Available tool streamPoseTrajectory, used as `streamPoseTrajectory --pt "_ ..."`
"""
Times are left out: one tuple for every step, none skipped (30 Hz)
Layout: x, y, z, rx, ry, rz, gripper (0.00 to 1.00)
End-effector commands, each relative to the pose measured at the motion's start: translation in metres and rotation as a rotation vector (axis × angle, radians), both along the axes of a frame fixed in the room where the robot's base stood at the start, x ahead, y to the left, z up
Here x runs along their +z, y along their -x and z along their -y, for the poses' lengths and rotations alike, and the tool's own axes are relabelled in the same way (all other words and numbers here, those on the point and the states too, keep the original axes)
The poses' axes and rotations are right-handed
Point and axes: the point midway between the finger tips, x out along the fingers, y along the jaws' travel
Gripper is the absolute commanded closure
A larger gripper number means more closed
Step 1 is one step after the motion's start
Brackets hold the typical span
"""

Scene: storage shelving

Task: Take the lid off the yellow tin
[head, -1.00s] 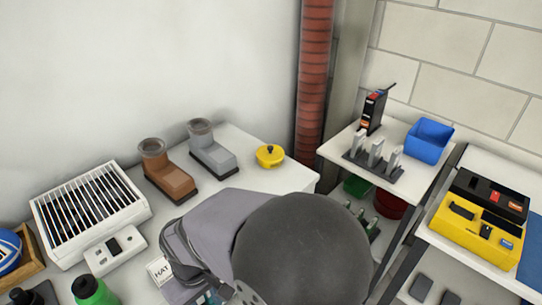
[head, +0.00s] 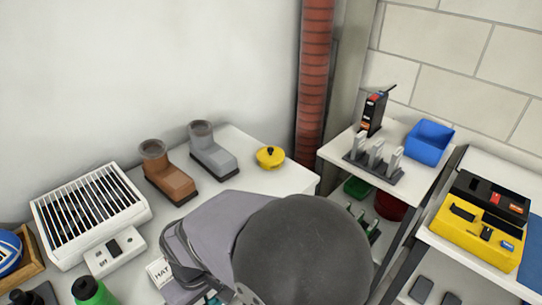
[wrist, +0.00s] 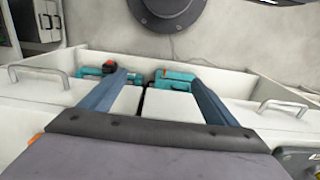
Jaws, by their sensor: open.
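The yellow tin (head: 270,157) is small and round. The lid appears to be on the tin. The tin does not show in the wrist view. My gripper (wrist: 158,77) is open and empty in the wrist view, its two blue-grey fingers apart over a white bin holding teal tools. In the head view my arm hides the gripper, and its links are in front of the tin, nearer the camera.
A grey boot (head: 212,152) and a brown boot (head: 168,172) stand left of the tin. A white slatted heater (head: 90,215) and a green bottle (head: 92,292) are further left. A blue bin (head: 428,142) stands on a separate shelf right. Bare tabletop surrounds the tin.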

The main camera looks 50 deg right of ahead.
Motion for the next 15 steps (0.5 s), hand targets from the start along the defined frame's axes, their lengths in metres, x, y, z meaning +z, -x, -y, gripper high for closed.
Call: streamPoseTrajectory --pt "0.000 0.000 0.000 0.000 0.000 0.000 0.04" --pt "0.000 0.000 0.000 0.000 0.000 0.000 0.01" --pt "0.000 0.000 0.000 0.000 0.000 0.000 0.01" --pt "0.000 0.000 0.000 0.000 0.000 0.000 0.01" --pt "0.000 0.000 0.000 0.000 0.000 0.000 0.01" --pt "0.000 0.000 0.000 0.000 0.000 0.000 0.01" --pt "0.000 0.000 0.000 0.000 0.000 0.000 0.01" --pt "0.000 0.000 0.000 0.000 0.000 0.000 0.01" --pt "0.000 0.000 0.000 0.000 0.000 0.000 0.01" --pt "0.001 0.000 0.000 -0.001 0.000 0.000 0.01" --pt "0.002 -0.001 0.000 -0.003 -0.001 0.000 0.01" --pt "0.004 -0.002 0.001 -0.008 -0.001 0.001 0.01" --pt "0.007 -0.004 0.002 -0.014 -0.002 0.002 0.01" --pt "0.010 -0.006 0.003 -0.022 -0.004 0.002 0.01" --pt "0.016 -0.009 0.005 -0.035 -0.006 0.003 0.01"
